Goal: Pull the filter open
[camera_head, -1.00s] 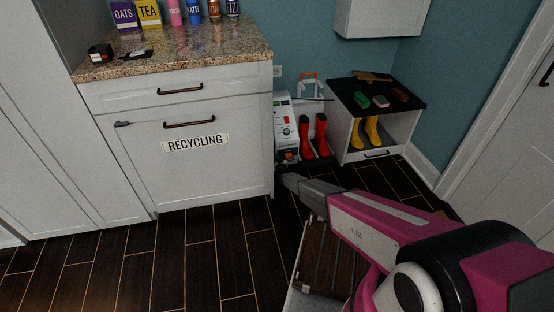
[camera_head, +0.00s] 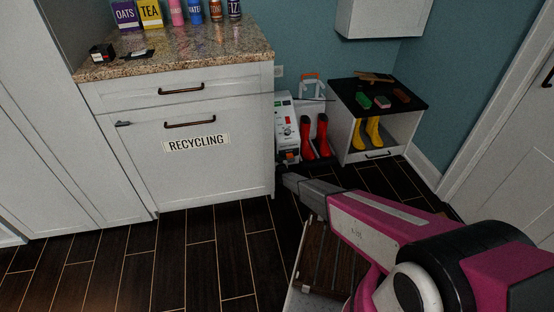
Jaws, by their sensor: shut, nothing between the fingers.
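No part is clearly recognizable as the filter. A white upright machine (camera_head: 285,127) with a green label, small dials and a red switch stands on the floor just right of the recycling cabinet. A small dark and orange part (camera_head: 289,157) shows at its lower front. My gripper (camera_head: 285,180), at the end of the pink and grey arm, is shut and empty. In the picture its tip is just below the machine's lower front. I cannot tell whether it touches the machine. The arm crosses the floor from the lower right.
The recycling cabinet (camera_head: 140,165) borders the machine on the left. Red boots (camera_head: 307,140) stand close on its right, beside an open shelf (camera_head: 345,140) holding yellow boots (camera_head: 373,133). A slatted dark bench or rack (camera_head: 318,260) lies below my arm. The floor (camera_head: 180,255) at left is clear.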

